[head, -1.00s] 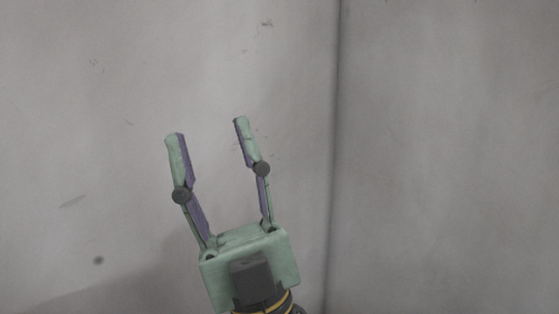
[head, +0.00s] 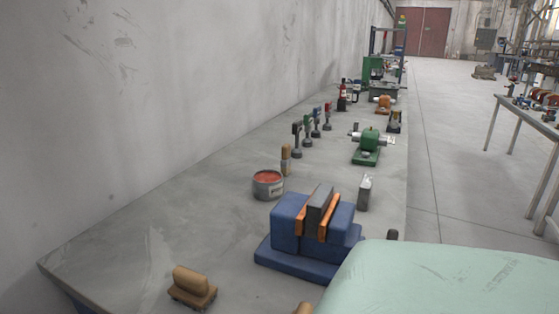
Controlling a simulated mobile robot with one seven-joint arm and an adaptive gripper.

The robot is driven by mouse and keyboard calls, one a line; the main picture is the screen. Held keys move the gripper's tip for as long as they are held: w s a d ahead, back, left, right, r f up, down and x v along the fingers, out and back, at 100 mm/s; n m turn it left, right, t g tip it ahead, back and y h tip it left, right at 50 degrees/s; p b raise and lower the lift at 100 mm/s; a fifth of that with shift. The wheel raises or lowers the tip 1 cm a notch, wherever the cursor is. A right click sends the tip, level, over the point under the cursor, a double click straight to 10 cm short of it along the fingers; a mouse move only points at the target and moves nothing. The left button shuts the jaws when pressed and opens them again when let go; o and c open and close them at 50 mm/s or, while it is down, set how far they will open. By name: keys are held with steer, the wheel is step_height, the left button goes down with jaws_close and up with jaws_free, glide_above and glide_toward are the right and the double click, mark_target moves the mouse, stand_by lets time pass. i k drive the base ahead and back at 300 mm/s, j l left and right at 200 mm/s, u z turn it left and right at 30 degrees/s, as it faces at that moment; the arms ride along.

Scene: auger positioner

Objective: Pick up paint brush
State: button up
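A small upright tan and brown item (head: 286,160) stands just behind an open can of orange-red paint (head: 268,185) on the long grey bench. It looks like the paint brush, but it is too small to be sure. A brown wooden block-shaped item (head: 193,287), perhaps a scrubbing brush, lies near the bench's front left. My gripper is not in view, so its state does not show. A large pale green surface at the lower right looks like part of my own arm and hides the bench's near right part.
A blue vise-like block (head: 290,222) with orange jaws stands right of the paint can. A small grey metal container (head: 364,192), a green machine (head: 368,146) and several upright tools stand farther back. A wall borders the bench's left; open floor (head: 450,180) lies right.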

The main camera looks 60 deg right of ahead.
mark_target(285, 162)
steer(key=z, duration=1.4)
steer(key=l+u, duration=0.25)
steer(key=u, duration=0.2)
steer(key=k+l+u, duration=0.1)
steer(key=u, duration=0.3)
steer(key=k+l+u, duration=0.1)
steer(key=l+u, duration=0.2)
steer(key=u, duration=0.15)
steer(key=k+l+u, duration=0.1)
steer(key=u, duration=0.35)
steer(key=k+l+u, duration=0.15)
steer(key=u, duration=0.3)
steer(key=k+l+u, duration=0.1)
steer(key=u, duration=0.3)
steer(key=k+l+u, duration=0.15)
steer(key=k, duration=0.3)
steer(key=k+l+u, duration=0.2)
steer(key=k, duration=0.2)
steer(key=k+z, duration=0.35)
steer(key=k+l+z, duration=0.1)
steer(key=z, duration=0.25)
steer(key=k+l+z, duration=0.2)
steer(key=z, duration=0.15)
